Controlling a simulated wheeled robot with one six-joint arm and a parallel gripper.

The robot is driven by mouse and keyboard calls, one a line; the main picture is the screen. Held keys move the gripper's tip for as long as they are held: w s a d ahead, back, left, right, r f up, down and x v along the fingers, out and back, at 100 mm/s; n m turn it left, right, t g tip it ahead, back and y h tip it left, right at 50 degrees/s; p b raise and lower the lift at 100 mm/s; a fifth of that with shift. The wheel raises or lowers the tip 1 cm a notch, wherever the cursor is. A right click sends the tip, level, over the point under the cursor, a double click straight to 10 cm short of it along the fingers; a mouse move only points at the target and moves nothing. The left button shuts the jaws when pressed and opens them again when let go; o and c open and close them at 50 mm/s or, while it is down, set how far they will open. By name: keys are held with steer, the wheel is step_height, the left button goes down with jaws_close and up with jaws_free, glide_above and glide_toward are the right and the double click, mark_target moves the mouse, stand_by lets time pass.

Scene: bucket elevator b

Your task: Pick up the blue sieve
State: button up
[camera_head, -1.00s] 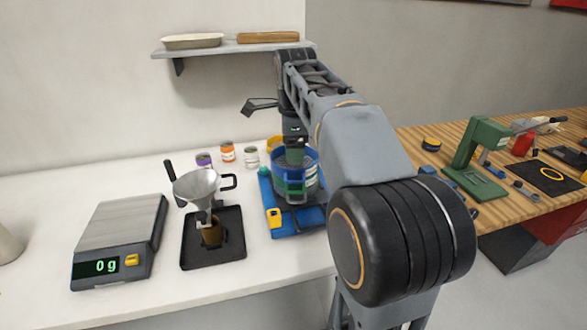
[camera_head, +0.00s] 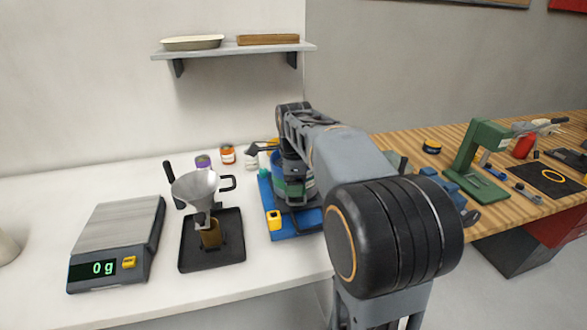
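The blue sieve (camera_head: 277,172) is the upper part of a round stack with a green-grey band below it. The stack stands on a blue base (camera_head: 282,222) with a yellow button, on the white table. My arm reaches over from the right, and my gripper (camera_head: 292,187) is down at the stack, in front of the sieve. Gripper and wrist hide most of the sieve's rim and inside. Whether the fingers touch the sieve or are closed on it is too small and covered to tell.
A metal funnel (camera_head: 197,187) over a black tray (camera_head: 222,253) and a scale reading 0 g (camera_head: 118,240) stand to the left. Small jars (camera_head: 227,154) are behind. A shelf (camera_head: 235,49) hangs above. A wooden bench (camera_head: 410,152) with a green press (camera_head: 478,160) is at right.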

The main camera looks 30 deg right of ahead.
steer(key=shift+f, duration=0.1)
steer(key=c, duration=1)
steer(key=shift+c, duration=0.4)
